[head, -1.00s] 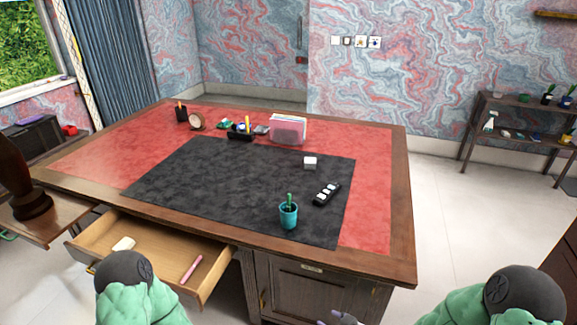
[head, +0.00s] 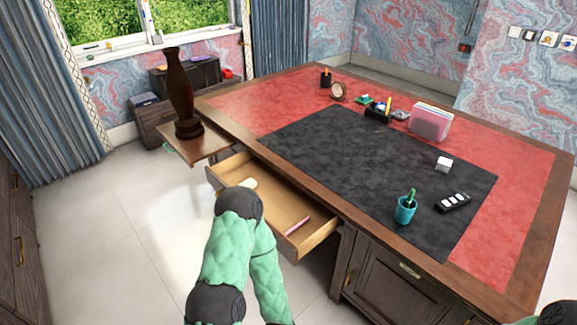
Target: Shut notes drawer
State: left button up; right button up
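The notes drawer (head: 273,200) is a light wooden drawer pulled out from the front of the desk (head: 300,176), at the centre left of the head view. A pink stick-like item (head: 297,226) and a cream-coloured item (head: 249,183) lie in it. My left arm, in green padding with dark joints, comes up in front of the drawer and hides part of its front and left side.
A dark wooden vase (head: 181,95) stands on a pulled-out side board (head: 205,148) left of the drawer. A teal cup (head: 405,209) and a black holder (head: 453,203) stand on the dark desk mat (head: 350,160). The pale floor (head: 120,215) at left is clear.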

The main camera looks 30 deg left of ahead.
aim_at(286, 204)
jog(key=u, duration=1.35)
